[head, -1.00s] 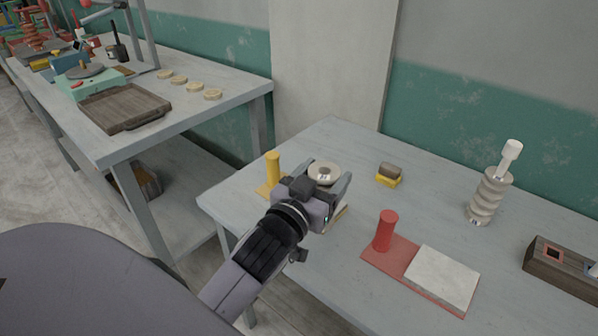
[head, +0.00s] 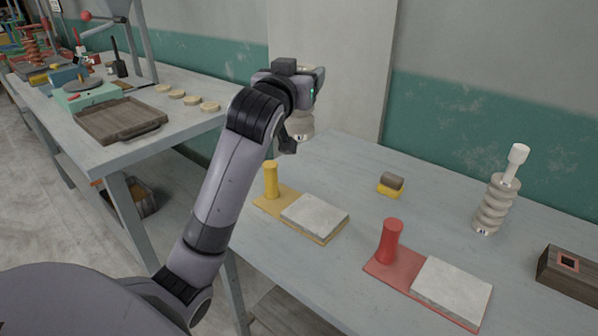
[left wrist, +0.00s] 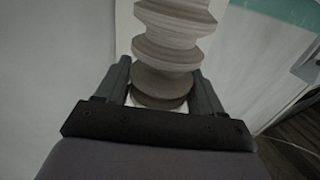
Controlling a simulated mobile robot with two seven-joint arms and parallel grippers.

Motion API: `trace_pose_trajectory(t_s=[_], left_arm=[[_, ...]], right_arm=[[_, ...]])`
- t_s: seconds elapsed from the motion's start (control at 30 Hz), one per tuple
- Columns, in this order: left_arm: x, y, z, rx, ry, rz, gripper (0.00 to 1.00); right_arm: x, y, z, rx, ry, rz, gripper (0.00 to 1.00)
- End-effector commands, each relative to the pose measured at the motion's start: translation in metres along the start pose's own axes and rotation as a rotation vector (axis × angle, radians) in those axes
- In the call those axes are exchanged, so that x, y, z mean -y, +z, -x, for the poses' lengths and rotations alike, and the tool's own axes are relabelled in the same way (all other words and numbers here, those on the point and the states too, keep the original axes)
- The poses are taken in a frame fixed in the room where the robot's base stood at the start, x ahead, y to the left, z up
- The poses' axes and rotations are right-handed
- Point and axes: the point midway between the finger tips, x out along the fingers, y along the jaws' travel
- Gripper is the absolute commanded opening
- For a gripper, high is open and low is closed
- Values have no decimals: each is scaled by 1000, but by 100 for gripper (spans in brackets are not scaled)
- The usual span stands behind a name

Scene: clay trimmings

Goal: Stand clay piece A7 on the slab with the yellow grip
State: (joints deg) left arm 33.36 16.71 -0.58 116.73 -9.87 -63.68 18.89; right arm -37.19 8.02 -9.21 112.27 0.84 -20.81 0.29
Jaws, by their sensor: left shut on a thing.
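My left gripper (head: 304,108) is raised above the back left of the near table. It is shut on a ridged grey clay piece (head: 303,127), whose label is too small to read. In the left wrist view the clay piece (left wrist: 170,45) rises in stacked rings between the fingers (left wrist: 163,84). In the head view the gripper hides much of it. The slab with the yellow grip (head: 316,213) lies below and is bare, its yellow post (head: 271,181) standing at its left. The held piece is apart from the slab. My right gripper is not in view.
A slab with a red grip (head: 452,287) lies bare at the front. Another ridged piece (head: 491,207) with a white-topped tool in it stands at right. A yellow and brown block (head: 390,185) lies behind. A dark wooden box (head: 570,268) sits at the right edge.

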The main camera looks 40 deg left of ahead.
Motion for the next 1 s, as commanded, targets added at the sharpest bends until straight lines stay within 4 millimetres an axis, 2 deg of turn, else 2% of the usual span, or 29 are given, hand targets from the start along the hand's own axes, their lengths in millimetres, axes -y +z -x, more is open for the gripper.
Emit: trace_pose_trajectory(t_s=[0.1, 0.43, 0.53, 0.77, 1.0], left_arm=[[0, 34, 0, 3, 0, -3, 0], [0, 114, 1, 0, 1, -2, 0], [0, 129, 1, -1, 1, -2, 0], [0, 143, 1, -5, 1, -1, 0], [0, 176, 1, -2, 1, -2, 0]], right_arm=[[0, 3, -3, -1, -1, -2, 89], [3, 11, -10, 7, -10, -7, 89], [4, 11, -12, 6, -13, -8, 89], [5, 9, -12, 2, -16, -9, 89], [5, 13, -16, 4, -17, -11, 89]])
